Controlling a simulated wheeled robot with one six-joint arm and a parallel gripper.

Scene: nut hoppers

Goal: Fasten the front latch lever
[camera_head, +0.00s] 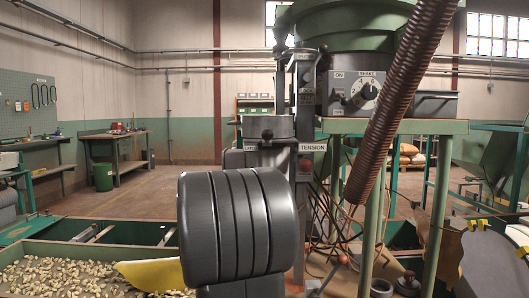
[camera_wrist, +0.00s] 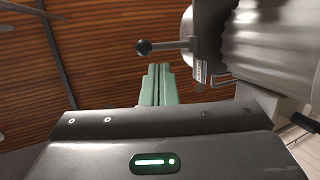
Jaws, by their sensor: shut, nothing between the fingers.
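My gripper (camera_wrist: 162,67) shows in the wrist view as two pale green fingers lying side by side, shut and empty, pointing up the picture. A lever with a round dark ball knob (camera_wrist: 144,47) shows just above the fingertips. Its thin bar runs right to a grey bracket on a large ribbed grey body (camera_wrist: 262,45). The fingertips appear below the lever bar with a small gap in the picture; the depth between them is unclear. I cannot be sure that this is the front latch lever.
In the head view, a machine has a dial panel (camera_head: 357,93), a green bowl (camera_head: 345,25) and a TENSION label (camera_head: 313,147). A brown ribbed hose (camera_head: 405,90) slants across its front. A tray of nuts (camera_head: 60,248) lies lower left. Open floor shows behind.

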